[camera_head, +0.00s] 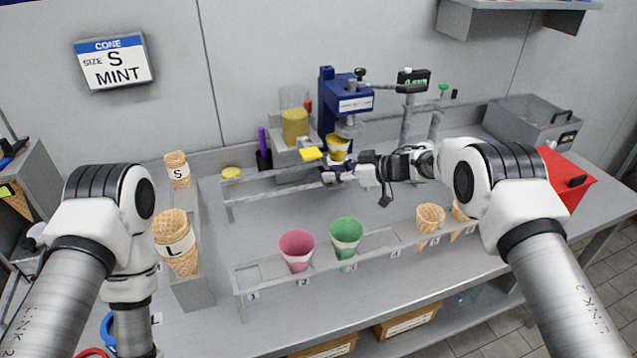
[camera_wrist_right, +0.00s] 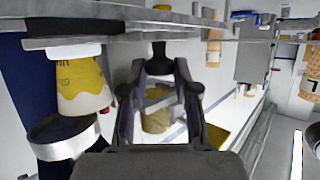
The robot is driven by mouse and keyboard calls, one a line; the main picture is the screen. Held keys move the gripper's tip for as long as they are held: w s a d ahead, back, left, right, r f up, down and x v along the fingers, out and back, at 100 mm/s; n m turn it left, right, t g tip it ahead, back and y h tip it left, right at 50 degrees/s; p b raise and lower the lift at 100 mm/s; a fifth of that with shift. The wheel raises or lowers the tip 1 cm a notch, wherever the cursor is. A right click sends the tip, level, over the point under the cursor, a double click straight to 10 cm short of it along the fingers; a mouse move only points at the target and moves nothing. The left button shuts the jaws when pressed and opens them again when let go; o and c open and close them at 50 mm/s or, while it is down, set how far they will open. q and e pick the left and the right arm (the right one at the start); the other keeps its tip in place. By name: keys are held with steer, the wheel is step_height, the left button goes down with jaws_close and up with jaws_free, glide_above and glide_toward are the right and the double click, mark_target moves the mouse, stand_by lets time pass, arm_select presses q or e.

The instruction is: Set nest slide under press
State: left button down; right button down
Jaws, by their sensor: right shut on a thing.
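The blue press (camera_head: 346,103) stands at the back of the bench, with its metal head (camera_head: 349,128) hanging down. A yellow-and-white cup (camera_head: 337,148) sits just below that head, a little to its left. In the right wrist view, which looks turned over, the cup (camera_wrist_right: 80,85) sits on a white nest (camera_wrist_right: 75,51) on a dark slide (camera_wrist_right: 85,40), close to the metal ring of the press. My right gripper (camera_wrist_right: 160,62) is shut on the dark slide knob (camera_wrist_right: 158,49); it also shows in front of the press (camera_head: 338,175). My left gripper is outside the picture.
A front rack (camera_head: 380,255) holds a pink cup (camera_head: 297,250), a green cup (camera_head: 346,237) and waffle cones (camera_head: 430,218). Cones marked S (camera_head: 177,170) and L (camera_head: 175,243) stand at left. A wall sign (camera_head: 113,62) reads S MINT. A yellow canister (camera_head: 295,125) stands beside the press.

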steer(key=d, duration=0.1)
steer(key=w+d, duration=0.1)
steer(key=d, duration=0.1)
steer(key=shift+w, duration=0.1)
steer(key=shift+r, duration=0.1)
steer(key=c, duration=0.9)
jaws_free()
steer(key=shift+c, duration=0.2)
steer(key=shift+o, duration=0.5)
steer(key=shift+w+f, duration=0.15)
steer(key=shift+f, duration=0.05)
steer(key=v, duration=1.2)
